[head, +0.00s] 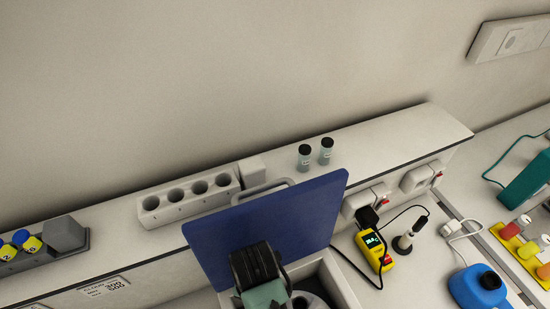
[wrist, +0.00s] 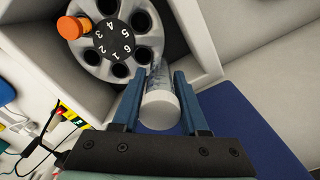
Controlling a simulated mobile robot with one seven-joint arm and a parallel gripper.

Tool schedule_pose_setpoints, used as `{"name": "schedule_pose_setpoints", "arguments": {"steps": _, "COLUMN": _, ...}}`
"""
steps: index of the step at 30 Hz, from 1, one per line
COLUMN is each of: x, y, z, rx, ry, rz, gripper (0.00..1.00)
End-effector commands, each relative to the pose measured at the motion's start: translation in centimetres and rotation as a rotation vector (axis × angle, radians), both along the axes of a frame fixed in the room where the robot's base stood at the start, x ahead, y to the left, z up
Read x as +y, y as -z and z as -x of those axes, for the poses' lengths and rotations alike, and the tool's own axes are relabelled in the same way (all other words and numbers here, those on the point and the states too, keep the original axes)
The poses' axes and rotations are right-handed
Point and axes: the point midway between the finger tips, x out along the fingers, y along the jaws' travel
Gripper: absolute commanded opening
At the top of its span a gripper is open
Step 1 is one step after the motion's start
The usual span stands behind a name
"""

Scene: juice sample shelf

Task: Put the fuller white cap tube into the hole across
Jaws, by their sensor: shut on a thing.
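A clear tube with a white cap (wrist: 160,109) is between the blue fingers of my gripper (wrist: 157,98) in the wrist view, cap toward the camera. Its far end points at the rim of a grey rotor (wrist: 152,47) with numbered holes. I cannot tell whether that end touches the rotor or how full the tube is. An orange-capped tube (wrist: 72,27) sits in a rotor hole at the left; several other visible holes look empty. In the head view my wrist covers part of the machine, and the tube is hidden.
A raised blue lid (head: 300,210) stands behind my gripper. On the shelf are a white rack (head: 187,202) with several empty holes and two dark-capped vials (head: 305,158) (head: 326,151).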

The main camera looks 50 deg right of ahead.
Motion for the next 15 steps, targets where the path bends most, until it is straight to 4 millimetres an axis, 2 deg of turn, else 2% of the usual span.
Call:
{"name": "schedule_pose_setpoints", "arguments": {"steps": 3, "x": -1.4, "y": 0.3, "z": 2.1, "rx": 0.0, "ry": 0.069, "rz": -0.001, "gripper": 0.0}}
{"name": "schedule_pose_setpoints", "arguments": {"steps": 6, "x": -1.9, "y": 0.6, "z": 2.9, "rx": 0.0, "ry": 0.094, "rz": 0.0, "gripper": 0.0}}
{"name": "schedule_pose_setpoints", "arguments": {"steps": 15, "x": -1.9, "y": 2.1, "z": 2.8, "rx": 0.001, "ry": 0.093, "rz": 0.0, "gripper": 0.0}}
